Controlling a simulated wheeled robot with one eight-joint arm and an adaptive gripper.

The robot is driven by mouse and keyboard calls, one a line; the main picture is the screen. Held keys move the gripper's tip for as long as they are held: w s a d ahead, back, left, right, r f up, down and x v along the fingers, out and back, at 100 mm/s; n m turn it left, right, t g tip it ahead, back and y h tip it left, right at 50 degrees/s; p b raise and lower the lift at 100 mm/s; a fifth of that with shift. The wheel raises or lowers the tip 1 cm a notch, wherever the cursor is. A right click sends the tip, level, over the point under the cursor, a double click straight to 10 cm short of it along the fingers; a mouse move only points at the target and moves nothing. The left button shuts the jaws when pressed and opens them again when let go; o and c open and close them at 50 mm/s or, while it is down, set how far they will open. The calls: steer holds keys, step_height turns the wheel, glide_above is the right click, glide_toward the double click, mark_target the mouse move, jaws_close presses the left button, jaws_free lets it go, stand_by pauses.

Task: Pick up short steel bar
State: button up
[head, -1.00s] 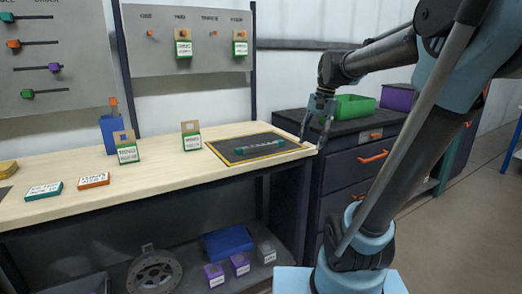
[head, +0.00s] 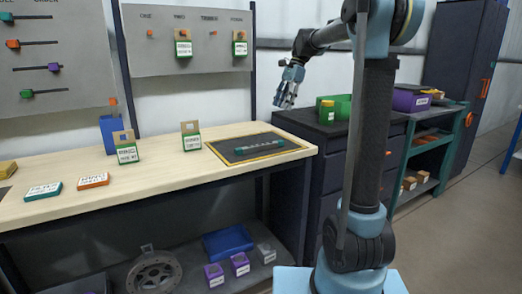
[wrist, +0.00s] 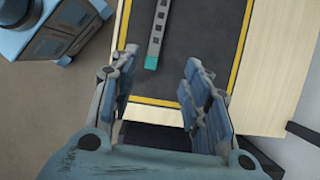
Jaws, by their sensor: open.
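The short steel bar (head: 267,146) is grey with teal ends and lies flat on a dark mat (head: 236,152) with a yellow border on the wooden bench. In the wrist view, the bar (wrist: 157,38) points toward my gripper (wrist: 158,80), its near teal end just ahead of the fingers and slightly left of the middle.
A green-based tagged block (head: 191,138) stands just left of the mat, and another (head: 126,150) farther left. A dark cabinet (head: 335,140) with a green bin and a green jar with a yellow lid stands to the right. The mat around the bar is clear.

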glide_above(269, 143)
steer(key=w+d, duration=0.2)
step_height(269, 143, down, 10)
steer(key=shift+w+f, duration=0.1)
steer(key=shift+f, duration=0.15)
steer(key=shift+x, duration=2.7)
steer(key=shift+d, duration=0.15)
jaws_close()
